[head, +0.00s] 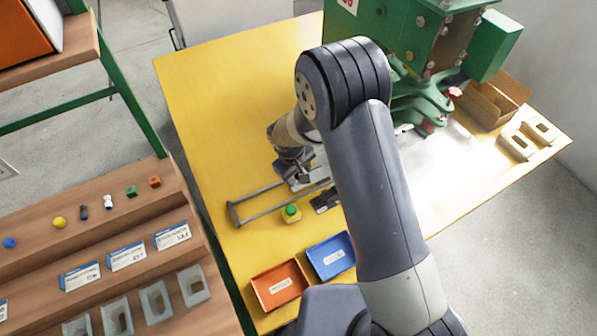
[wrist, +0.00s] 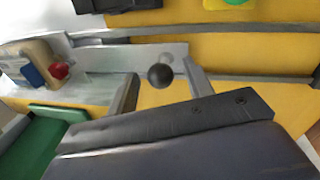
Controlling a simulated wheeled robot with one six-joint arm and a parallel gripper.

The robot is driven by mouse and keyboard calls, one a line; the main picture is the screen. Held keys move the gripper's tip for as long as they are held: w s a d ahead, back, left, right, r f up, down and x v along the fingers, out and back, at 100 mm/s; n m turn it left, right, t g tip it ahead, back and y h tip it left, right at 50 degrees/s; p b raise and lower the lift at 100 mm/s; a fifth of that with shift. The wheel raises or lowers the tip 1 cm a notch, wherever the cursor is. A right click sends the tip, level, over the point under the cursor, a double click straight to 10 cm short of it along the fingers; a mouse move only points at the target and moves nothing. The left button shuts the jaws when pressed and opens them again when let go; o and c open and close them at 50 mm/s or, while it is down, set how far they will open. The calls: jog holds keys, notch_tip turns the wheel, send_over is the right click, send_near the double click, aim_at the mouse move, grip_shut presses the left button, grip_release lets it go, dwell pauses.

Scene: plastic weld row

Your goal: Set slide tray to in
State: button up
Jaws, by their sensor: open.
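The slide tray (wrist: 112,58) shows in the wrist view as a grey metal piece between two long rails. A round dark knob (wrist: 160,76) sits at its near side, in front of the grey metal. My gripper (wrist: 161,92) is open, with one finger on each side of the knob; I see a gap to each finger. In the head view, my gripper (head: 294,172) is over the grey rail frame (head: 252,205) on the yellow table, and my arm hides much of the tray and the knob.
The green machine (head: 437,45) stands at the back of the table. A button box (head: 291,214) with a green button is beside the rails. An orange tray (head: 279,287) and a blue tray (head: 331,257) lie nearer. A tan block with a red knob (wrist: 58,71) is at left.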

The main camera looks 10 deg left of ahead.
jog(key=shift+c, duration=0.6)
grip_shut()
jog(key=w+d+b, duration=0.1)
jog(key=w+d, duration=0.1)
jog(key=d, duration=0.1)
jog(key=w+d+b, duration=0.1)
jog(key=w+d, duration=0.2)
jog(key=w+d+b, duration=0.1)
jog(key=w+d, duration=0.1)
jog(key=d, duration=0.2)
jog(key=shift+w+d, duration=0.1)
jog(key=shift+w, duration=0.3)
jog(key=shift+r, duration=0.1)
jog(key=shift+o, duration=0.6)
grip_release()
jog(key=shift+w+d, duration=0.1)
jog(key=shift+d, duration=0.05)
